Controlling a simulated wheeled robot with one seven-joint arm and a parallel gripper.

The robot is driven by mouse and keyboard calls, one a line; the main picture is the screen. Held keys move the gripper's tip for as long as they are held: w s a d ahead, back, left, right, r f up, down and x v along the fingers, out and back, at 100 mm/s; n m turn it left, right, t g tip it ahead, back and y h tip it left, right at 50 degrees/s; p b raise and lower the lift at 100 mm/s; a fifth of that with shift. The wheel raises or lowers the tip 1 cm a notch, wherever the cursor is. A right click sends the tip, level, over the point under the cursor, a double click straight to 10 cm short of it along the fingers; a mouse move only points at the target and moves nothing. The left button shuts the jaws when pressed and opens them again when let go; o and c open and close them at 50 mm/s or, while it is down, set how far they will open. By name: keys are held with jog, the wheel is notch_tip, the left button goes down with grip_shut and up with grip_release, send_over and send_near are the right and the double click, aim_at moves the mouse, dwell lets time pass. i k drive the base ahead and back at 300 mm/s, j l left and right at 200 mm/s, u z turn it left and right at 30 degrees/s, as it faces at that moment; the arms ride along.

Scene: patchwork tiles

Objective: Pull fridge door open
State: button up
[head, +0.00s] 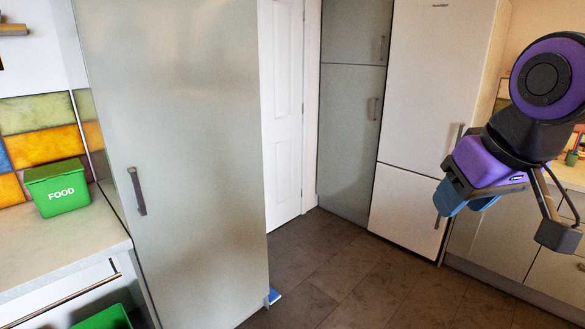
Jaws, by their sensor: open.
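The white fridge (425,90) stands at the back right, with an upper and a lower door. Both doors look shut. The upper door handle (457,135) is a thin vertical bar at the right edge, partly behind my arm. The lower door handle (437,222) is at the same edge, below the seam. My gripper (505,215) is at the right, in front of the fridge's right edge and the counter. Its two fingers are spread wide with nothing between them. I see no contact with the fridge; the depth gap is hard to tell.
A tall grey-green cabinet (190,90) with a dark handle fills the left. A green food bin (57,188) sits on the left counter (75,238). A white door (284,100) and another tall cabinet (350,130) stand behind. The dark tiled floor (330,275) is mostly clear.

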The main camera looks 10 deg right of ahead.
aim_at(440, 50)
jog(key=i+l+z, duration=0.15)
jog(key=i+z, duration=0.5)
jog(key=i, duration=0.2)
jog(key=i+z, duration=0.35)
jog(key=i+l+u, duration=0.35)
jog(key=i+l, duration=0.2)
jog(key=i+l+u, duration=0.35)
jog(key=i+l, duration=0.25)
jog(key=l, duration=0.15)
jog(key=i+l+u, duration=0.15)
jog(key=l+u, duration=0.2)
jog(key=l, duration=0.5)
jog(key=i+l+u, duration=0.1)
jog(key=l+u, duration=0.2)
jog(key=l, duration=0.55)
